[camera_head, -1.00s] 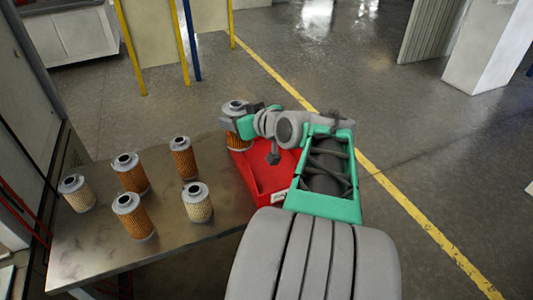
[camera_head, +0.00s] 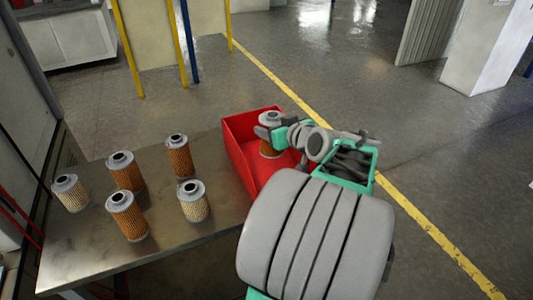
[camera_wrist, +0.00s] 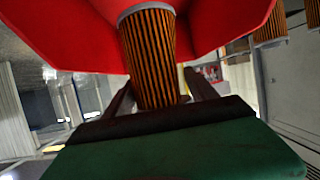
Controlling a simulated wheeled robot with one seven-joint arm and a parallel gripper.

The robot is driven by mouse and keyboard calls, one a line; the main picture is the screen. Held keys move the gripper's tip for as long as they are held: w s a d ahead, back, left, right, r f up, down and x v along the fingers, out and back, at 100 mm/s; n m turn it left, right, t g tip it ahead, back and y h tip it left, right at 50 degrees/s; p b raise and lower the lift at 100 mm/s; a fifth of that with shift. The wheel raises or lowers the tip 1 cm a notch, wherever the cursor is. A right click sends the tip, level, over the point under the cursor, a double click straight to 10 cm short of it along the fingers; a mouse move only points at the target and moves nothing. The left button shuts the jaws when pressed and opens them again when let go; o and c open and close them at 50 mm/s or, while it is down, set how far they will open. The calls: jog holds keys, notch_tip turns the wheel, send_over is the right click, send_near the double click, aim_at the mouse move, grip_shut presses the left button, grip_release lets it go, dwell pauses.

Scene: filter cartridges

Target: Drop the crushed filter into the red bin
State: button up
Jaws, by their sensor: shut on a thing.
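My gripper (camera_head: 272,131) is shut on an orange pleated filter (camera_head: 268,149) with a grey metal cap. The filter is upright, over or just inside the red bin (camera_head: 235,150) at the right end of the table. In the wrist view the same filter (camera_wrist: 150,55) sits between my fingers (camera_wrist: 160,92), with the red bin (camera_wrist: 60,30) around its end. I cannot make out a dent on the held filter. Whether its base touches the bin floor is hidden.
Several other filters stand on the metal table (camera_head: 160,245): orange ones (camera_head: 128,218) and cream ones (camera_head: 194,204), left of the bin. Grey floor with a yellow line (camera_head: 410,215) lies beyond the table.

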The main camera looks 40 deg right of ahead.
jog(key=shift+r, duration=0.1)
jog(key=o, duration=1.6)
jog(key=shift+c, duration=0.2)
jog(key=v, duration=0.7)
jog(key=shift+s, duration=0.35)
jog(key=shift+a+r, duration=0.1)
jog(key=shift+a, duration=0.05)
